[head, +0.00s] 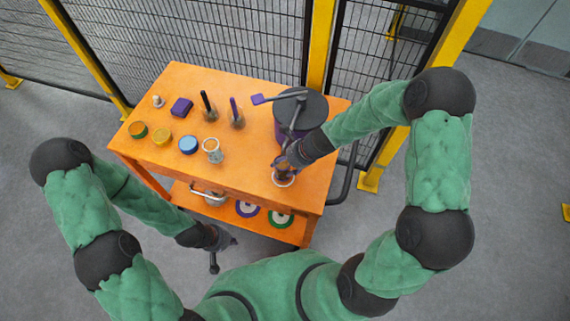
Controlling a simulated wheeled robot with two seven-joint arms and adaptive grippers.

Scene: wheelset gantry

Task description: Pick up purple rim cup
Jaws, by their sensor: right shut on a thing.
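My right gripper (286,165) reaches down over the table's right front part and is shut on a small pale cup (284,182). The gripper covers most of this cup, so I cannot make out its rim colour. I cannot tell whether its base touches the table. Another white cup (213,151) with a tan-looking rim stands upright to its left, apart from the gripper. My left gripper (224,247) hangs low in front of the table's front edge, away from the cups. I cannot tell whether its fingers are open.
A large dark canister (302,107) stands behind my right gripper. Ringed plates lie on the lower shelf. Fencing closes the back.

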